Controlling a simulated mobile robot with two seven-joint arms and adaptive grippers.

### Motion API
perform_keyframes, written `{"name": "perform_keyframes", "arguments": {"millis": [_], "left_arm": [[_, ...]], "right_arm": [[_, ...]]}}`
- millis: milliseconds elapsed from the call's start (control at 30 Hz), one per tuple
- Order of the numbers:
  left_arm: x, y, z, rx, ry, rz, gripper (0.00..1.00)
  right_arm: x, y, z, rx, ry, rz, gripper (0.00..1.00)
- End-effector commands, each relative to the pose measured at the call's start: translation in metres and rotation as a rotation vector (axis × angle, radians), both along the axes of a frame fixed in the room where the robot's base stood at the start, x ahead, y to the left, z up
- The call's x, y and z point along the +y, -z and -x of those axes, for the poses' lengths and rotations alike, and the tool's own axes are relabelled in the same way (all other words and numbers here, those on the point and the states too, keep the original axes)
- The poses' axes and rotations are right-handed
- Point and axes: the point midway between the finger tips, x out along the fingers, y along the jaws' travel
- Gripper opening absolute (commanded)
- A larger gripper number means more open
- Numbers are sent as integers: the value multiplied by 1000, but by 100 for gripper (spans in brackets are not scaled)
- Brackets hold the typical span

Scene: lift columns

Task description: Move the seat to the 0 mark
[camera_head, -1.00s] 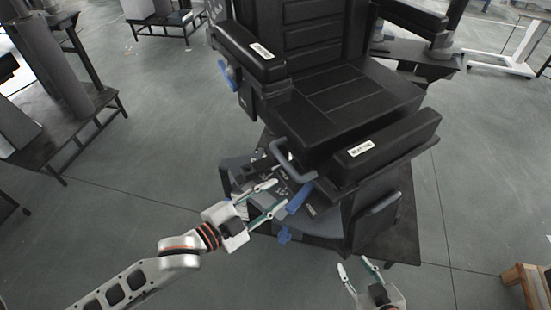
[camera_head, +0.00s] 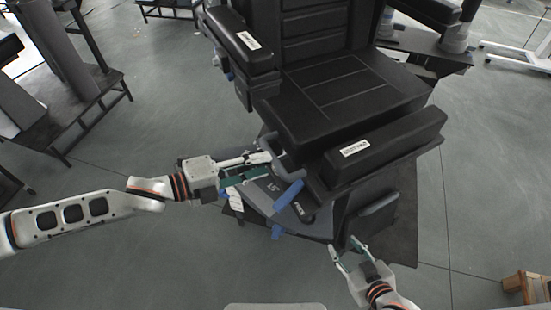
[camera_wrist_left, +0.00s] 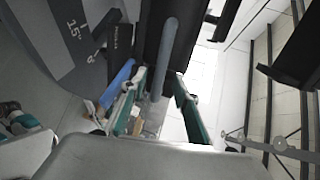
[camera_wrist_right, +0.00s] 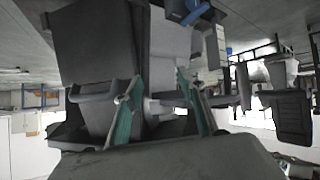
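The black padded seat (camera_head: 345,95) stands at the centre right in the head view, with a labelled front pad and armrests. A grey bar handle (camera_head: 280,152) sticks out at its left side, above blue levers (camera_head: 288,194). My right gripper (camera_head: 345,246) is open and empty in front of the seat's base.
A black footrest pad (camera_head: 376,212) stands just beyond my right gripper. A dark stand (camera_head: 80,115) is at the left, and a wooden stool (camera_head: 528,285) is at the lower right.

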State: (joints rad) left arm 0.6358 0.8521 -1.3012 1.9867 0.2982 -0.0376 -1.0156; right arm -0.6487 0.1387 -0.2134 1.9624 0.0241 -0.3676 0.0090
Motion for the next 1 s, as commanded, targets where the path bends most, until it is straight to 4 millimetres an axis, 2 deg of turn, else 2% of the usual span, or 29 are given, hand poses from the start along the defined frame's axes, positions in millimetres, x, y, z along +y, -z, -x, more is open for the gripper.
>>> {"name": "perform_keyframes", "arguments": {"millis": [100,300,700,800,833,1000], "left_arm": [[-18,3,-9,1,1,4,30],[-38,9,-19,1,0,2,30],[-45,10,-23,2,-1,2,30],[-45,10,-23,2,-1,2,4],[-45,10,-23,2,-1,2,0],[-45,11,-23,3,-1,1,0]], "right_arm": [[0,-1,0,1,1,0,40],[0,-1,0,1,1,0,40],[0,-1,0,1,1,0,40],[0,-1,0,1,0,0,40],[0,-1,0,1,0,0,40],[-1,-1,0,0,0,2,40]]}}
